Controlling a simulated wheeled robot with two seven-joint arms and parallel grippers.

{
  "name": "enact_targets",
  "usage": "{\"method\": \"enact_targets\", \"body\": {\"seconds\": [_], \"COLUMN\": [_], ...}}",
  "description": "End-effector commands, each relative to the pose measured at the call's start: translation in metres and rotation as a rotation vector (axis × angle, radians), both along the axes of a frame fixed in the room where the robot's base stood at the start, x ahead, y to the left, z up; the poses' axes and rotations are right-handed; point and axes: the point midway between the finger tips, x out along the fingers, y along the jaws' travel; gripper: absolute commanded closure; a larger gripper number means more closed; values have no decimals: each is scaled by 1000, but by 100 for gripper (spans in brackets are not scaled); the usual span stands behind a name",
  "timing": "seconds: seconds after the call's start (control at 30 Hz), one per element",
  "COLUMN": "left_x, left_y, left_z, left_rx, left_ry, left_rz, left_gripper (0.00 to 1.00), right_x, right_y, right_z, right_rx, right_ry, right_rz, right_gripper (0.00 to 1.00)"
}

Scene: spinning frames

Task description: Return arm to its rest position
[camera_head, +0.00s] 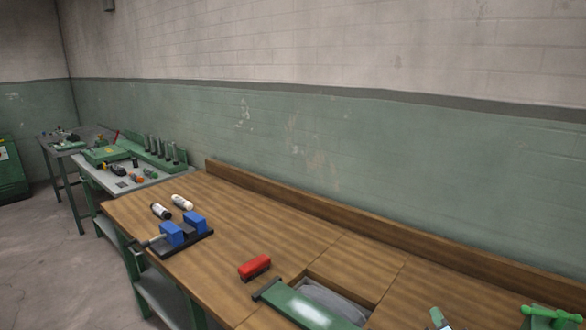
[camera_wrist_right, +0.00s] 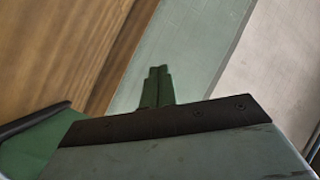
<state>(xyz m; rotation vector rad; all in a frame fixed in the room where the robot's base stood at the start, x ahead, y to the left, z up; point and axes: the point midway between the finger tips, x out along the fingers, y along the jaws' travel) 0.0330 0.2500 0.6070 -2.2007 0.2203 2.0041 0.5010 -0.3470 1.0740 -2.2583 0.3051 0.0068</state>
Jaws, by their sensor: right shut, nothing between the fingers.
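My right gripper (camera_head: 437,315) shows only as a small green and pale tip at the bottom edge of the head view, low on the right side. Most of its arm is out of frame. In the right wrist view its two green fingers (camera_wrist_right: 156,88) lie together with nothing between them, in front of the dark plate and grey body of the hand. Behind them are the bench wood and the green wall.
The wooden bench (camera_head: 320,247) holds a blue vise (camera_head: 171,234), a red block (camera_head: 255,267) and two small bottles (camera_head: 181,202). A green fixture (camera_head: 550,315) stands far right.

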Motion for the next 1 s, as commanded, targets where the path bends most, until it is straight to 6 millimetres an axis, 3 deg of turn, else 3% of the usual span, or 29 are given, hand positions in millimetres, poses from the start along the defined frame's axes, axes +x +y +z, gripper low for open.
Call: {"method": "enact_targets", "body": {"seconds": [0.2, 0.4, 0.63, 0.9, 1.0], "left_x": [0, 0, 0, 0, -1], "left_y": [0, -1, -1, -1, -1], "left_z": [0, 0, 0, 0, -7], "left_rx": [0, -1, -1, -1, -1], "left_ry": [-1, -1, 0, 0, 1], "left_rz": [0, 0, 0, 0, 0], "left_gripper": [100, 100, 100, 100, 100], "right_x": [-70, -153, -223, -293, -283], "right_y": [70, 107, 122, 127, 128], "right_z": [-40, -65, -73, -69, -99], "right_rx": [-307, -512, -634, -726, -717], "right_ry": [410, 727, 950, 1151, 1154], "right_rz": [349, 590, 751, 893, 890], "right_gripper": [100, 100, 100, 100, 100]}}
